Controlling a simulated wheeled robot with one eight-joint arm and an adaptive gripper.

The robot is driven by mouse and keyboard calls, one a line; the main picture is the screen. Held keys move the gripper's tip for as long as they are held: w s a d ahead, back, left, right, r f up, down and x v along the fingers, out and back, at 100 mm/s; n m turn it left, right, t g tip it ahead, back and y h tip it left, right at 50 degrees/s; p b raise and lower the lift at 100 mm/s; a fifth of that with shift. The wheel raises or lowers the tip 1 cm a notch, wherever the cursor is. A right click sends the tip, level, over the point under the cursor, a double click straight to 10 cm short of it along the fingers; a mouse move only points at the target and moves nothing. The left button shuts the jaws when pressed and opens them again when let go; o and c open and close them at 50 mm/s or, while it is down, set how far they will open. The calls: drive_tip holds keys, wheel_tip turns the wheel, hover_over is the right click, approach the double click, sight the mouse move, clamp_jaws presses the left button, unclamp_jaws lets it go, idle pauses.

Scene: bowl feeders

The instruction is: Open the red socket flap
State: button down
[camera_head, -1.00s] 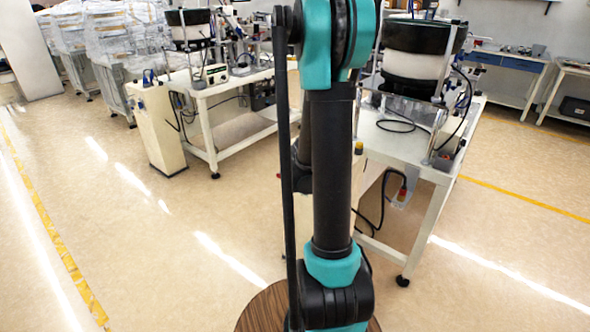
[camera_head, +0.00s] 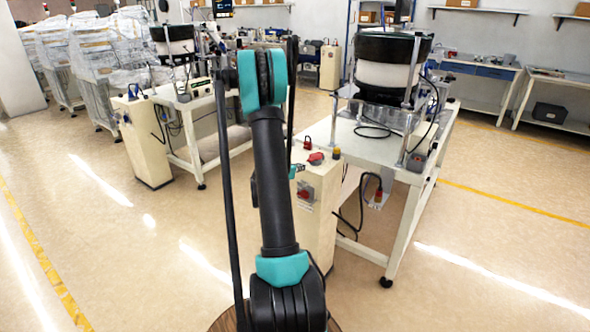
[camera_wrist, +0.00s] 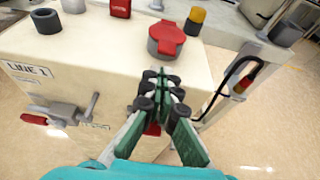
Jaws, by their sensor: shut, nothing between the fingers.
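The flap also shows in the head view (camera_head: 316,158), just right of my gripper. My gripper (camera_wrist: 162,88) is shut and empty. In the wrist view its fingertips are below the flap in the picture, near the cabinet's top edge, and a gap shows between them and the socket. In the head view only a small teal part of my gripper (camera_head: 298,171) shows beside my arm.
A red padlock-like block (camera_wrist: 120,8), a dark knob (camera_wrist: 46,20) and a yellow-capped post (camera_wrist: 196,18) stand around the flap. A lever with a red grip (camera_wrist: 34,119) juts from the cabinet front. A cable (camera_wrist: 222,82) hangs at right, by the white feeder table (camera_head: 395,150).

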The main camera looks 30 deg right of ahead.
sight(315, 157)
drive_tip(key=shift+x, duration=1.6)
drive_tip(key=shift+r, duration=0.1)
drive_tip(key=shift+r+y, duration=0.25)
drive_tip(key=shift+y, duration=0.15)
